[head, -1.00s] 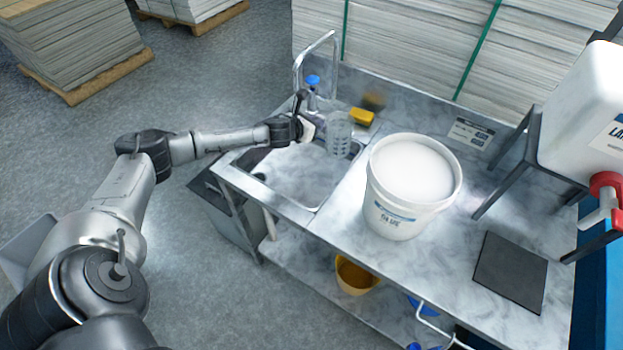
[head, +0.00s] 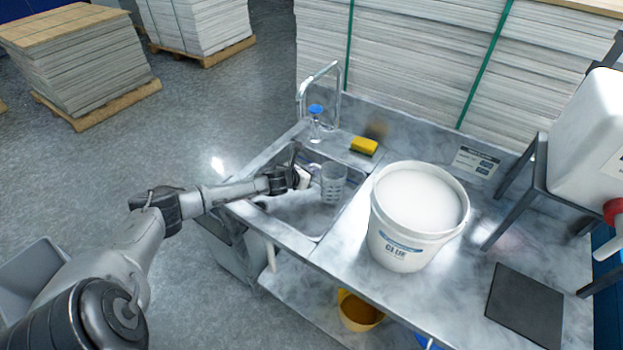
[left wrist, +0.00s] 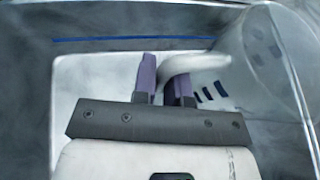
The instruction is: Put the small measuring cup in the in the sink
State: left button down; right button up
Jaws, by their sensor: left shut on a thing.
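The small measuring cup (head: 333,184) is clear with dark markings on its side. It looks upright, within the outline of the sink (head: 285,215) near its right side. In the left wrist view the cup (left wrist: 275,60) is at the upper right, with its pale handle between the purple finger pads. My left gripper (head: 306,177) is shut on that handle, to the left of the cup. I cannot tell whether the cup's base touches the sink floor. My right gripper is not in view.
A large white glue bucket (head: 397,245) stands on the counter right of the sink. A yellow sponge (head: 364,146), a blue-topped bottle (head: 315,125) and the faucet (head: 320,75) are behind the sink. A dark mat (head: 525,305) lies at the right.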

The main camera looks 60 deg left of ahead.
pick_arm(q)
notch_tip(320, 180, down, 3)
jog(key=shift+d+r+b, duration=0.1)
jog(key=shift+r+b, duration=0.1)
jog(key=shift+b, duration=0.1)
jog(key=shift+f, duration=0.2)
jog(key=c, duration=1.2)
grip_release()
jog(key=shift+o, duration=0.2)
